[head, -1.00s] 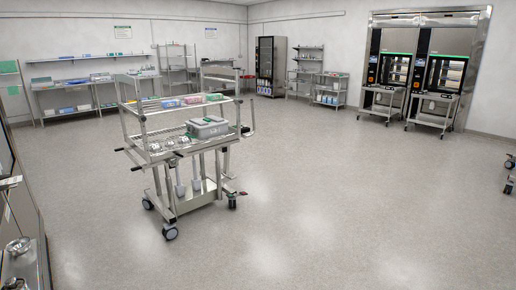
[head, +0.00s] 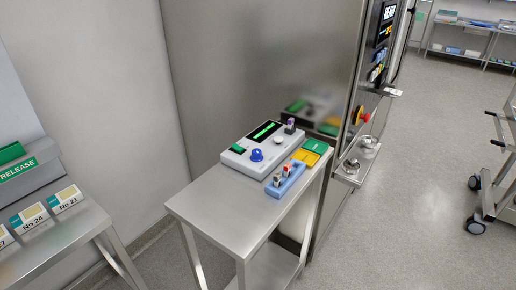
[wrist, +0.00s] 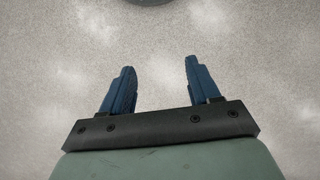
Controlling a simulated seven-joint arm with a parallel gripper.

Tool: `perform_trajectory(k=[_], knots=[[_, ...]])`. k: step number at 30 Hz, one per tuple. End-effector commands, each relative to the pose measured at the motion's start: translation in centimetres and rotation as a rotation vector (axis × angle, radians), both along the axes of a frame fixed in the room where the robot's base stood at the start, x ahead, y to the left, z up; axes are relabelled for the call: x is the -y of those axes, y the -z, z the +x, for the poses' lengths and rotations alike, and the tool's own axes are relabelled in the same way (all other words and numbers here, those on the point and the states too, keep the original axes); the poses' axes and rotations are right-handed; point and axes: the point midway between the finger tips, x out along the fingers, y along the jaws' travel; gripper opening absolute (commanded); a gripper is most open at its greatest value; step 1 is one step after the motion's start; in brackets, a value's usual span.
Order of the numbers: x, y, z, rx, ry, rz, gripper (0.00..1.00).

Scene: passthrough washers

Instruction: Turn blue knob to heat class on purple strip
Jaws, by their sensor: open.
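The blue knob (head: 257,155) stands on the front of a light grey device (head: 235,160) with a dark screen showing green marks. The device sits on a small steel table (head: 210,200). A small purple-topped item (head: 290,123) stands upright at the device's back right; I cannot tell whether it is the purple strip. The heat class marks are too small to read. My gripper (wrist: 156,82) shows only in the wrist view. Its two blue fingers are apart with nothing between them, over bare speckled floor. The knob is not in the wrist view.
A blue rack (head: 286,180) with small items and green and yellow pads (head: 307,157) lie right of the device. A tall steel cabinet (head: 260,60) stands behind, with a red emergency button (head: 365,117). A shelf (head: 60,235) with numbered boxes is at left.

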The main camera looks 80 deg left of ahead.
Motion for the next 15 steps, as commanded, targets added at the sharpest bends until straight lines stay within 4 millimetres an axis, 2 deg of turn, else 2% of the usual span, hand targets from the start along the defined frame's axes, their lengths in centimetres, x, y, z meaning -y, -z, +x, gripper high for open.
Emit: perform_trajectory(k=[1,8,15], knots=[[-0.2,-0.9,1.6,0.026,-0.005,0.000,0.61],[-2.0,-4.9,7.8,0.125,-0.038,0.003,0.61],[-5.9,-9.6,14.0,0.213,-0.100,0.013,0.61]])
